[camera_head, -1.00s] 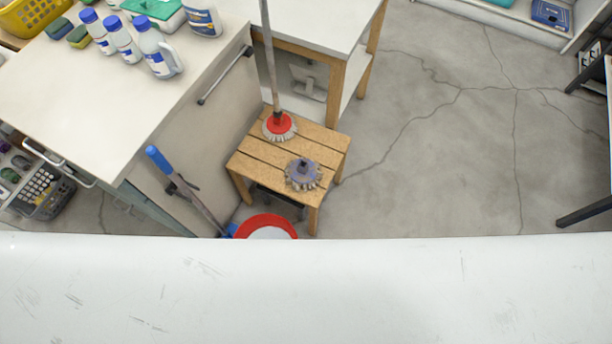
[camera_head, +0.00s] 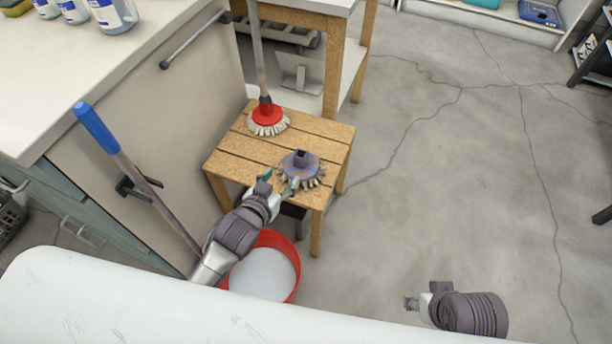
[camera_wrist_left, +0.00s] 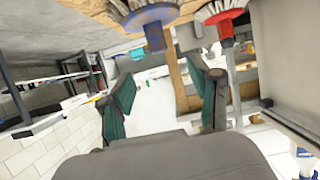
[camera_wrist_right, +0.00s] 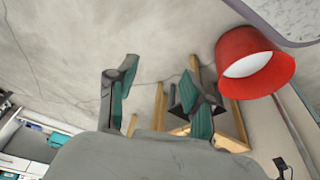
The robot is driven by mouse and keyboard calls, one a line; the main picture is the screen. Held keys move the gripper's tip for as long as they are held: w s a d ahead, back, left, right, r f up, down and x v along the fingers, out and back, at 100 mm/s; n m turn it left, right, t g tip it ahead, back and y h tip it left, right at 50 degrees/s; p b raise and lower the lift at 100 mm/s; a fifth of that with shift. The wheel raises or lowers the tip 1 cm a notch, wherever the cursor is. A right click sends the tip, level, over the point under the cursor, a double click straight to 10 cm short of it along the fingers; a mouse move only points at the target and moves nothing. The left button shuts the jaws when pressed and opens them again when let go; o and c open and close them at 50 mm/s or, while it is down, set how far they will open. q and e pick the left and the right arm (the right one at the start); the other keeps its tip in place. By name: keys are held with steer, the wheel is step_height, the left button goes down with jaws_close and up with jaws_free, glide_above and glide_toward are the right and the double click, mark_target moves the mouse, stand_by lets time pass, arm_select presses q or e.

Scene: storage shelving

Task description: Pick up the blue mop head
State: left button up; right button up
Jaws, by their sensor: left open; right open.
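The blue mop head (camera_head: 301,168) lies on the wooden stool (camera_head: 240,147), its socket up and its pale bristles spread around it. It also shows upside down at the top of the left wrist view (camera_wrist_left: 152,18). My left gripper (camera_head: 279,181) is open at the stool's front edge, just left of the mop head, with nothing between its fingers. My right gripper (camera_head: 411,303) is low over the floor, right of the stool and well apart from it. In the right wrist view its fingers (camera_wrist_right: 160,95) are spread and empty.
A red mop (camera_head: 268,117) with a long handle stands on the stool's back left. A red bucket (camera_head: 291,262) is on the floor below my left arm. A blue-handled pole (camera_head: 100,130) leans by the cabinet. The floor (camera_head: 440,180) to the right is clear.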

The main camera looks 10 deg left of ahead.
mark_target(298, 159)
arm_select(q)
steer(key=b+x, duration=0.2)
steer(key=x, duration=0.5)
steer(key=shift+w+f, duration=0.15)
steer(key=shift+w, duration=0.05)
steer(key=shift+w+d+f, duration=0.15)
steer(key=shift+w+f, duration=0.05)
steer(key=shift+w, duration=0.2)
steer(key=b+x, duration=0.2)
steer(key=x, duration=0.2)
steer(key=shift+w+d+f, duration=0.1)
steer(key=shift+w+d, duration=0.05)
steer(key=shift+w, duration=0.25)
arm_select(e)
steer(key=w+a+r+t+y, duration=0.1)
steer(key=w+a+r+t, duration=0.1)
steer(key=w, duration=0.5)
steer(key=r+t, duration=0.1)
steer(key=t, duration=0.1)
steer(key=shift+a+r+t, duration=0.15)
steer(key=shift+r+t, duration=0.15)
arm_select(q)
jaws_close()
arm_select(e)
steer(key=shift+s, duration=0.1)
